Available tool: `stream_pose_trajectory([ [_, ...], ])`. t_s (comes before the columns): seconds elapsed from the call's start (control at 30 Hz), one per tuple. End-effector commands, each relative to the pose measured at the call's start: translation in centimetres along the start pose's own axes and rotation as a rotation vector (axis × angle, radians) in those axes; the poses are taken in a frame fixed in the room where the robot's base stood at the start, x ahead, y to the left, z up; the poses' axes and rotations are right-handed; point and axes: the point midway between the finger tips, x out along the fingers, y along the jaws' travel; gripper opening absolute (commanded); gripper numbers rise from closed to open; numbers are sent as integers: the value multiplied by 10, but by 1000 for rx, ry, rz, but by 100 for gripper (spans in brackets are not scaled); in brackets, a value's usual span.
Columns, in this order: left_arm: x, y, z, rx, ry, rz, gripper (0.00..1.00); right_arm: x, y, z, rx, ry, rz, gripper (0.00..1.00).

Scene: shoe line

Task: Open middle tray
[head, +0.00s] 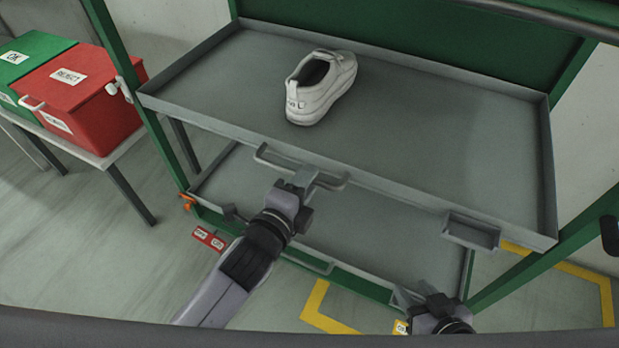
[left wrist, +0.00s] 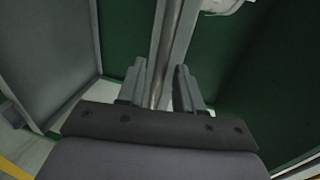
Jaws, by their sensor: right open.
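A grey tray (head: 440,110) with a low rim sits in the green rack, with another tray level (head: 370,225) below it. A white shoe (head: 321,86) stands on the upper of these two. A bar handle (head: 268,157) runs along this tray's front edge. My left gripper (head: 308,179) is at that handle and hides part of it. In the left wrist view, a thin grey bar (left wrist: 158,88) lies between its two fingers (left wrist: 160,85); whether they press on it is unclear. My right gripper (head: 420,297) is low at the front right, open, clear of the trays and partly cut off.
A red REJECT box (head: 85,105) and a green OK box (head: 30,55) stand on a side table at left. A small grey holder (head: 471,232) is on the tray's front right edge. A lower handle (head: 307,262) shows below. Green posts flank the trays.

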Motion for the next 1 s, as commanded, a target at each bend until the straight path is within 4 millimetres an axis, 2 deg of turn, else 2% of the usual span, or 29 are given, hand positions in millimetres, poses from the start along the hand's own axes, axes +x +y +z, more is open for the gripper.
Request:
stream_pose_trajectory([
  [0.2,18,1,0,-1,-1,1,35,3,0,3,6,0,1,43],
  [0.5,19,0,0,-2,0,1,35,3,0,3,7,-1,2,43],
  [0.57,19,0,0,-2,0,1,16,3,-1,3,7,-1,2,43],
  [0.6,19,0,0,-2,0,1,3,3,0,4,7,-1,2,43],
  [0.63,19,0,0,-2,0,1,0,3,0,4,7,-1,2,43],
  [1.0,19,0,0,-2,0,2,0,1,-1,2,7,-2,2,43],
])
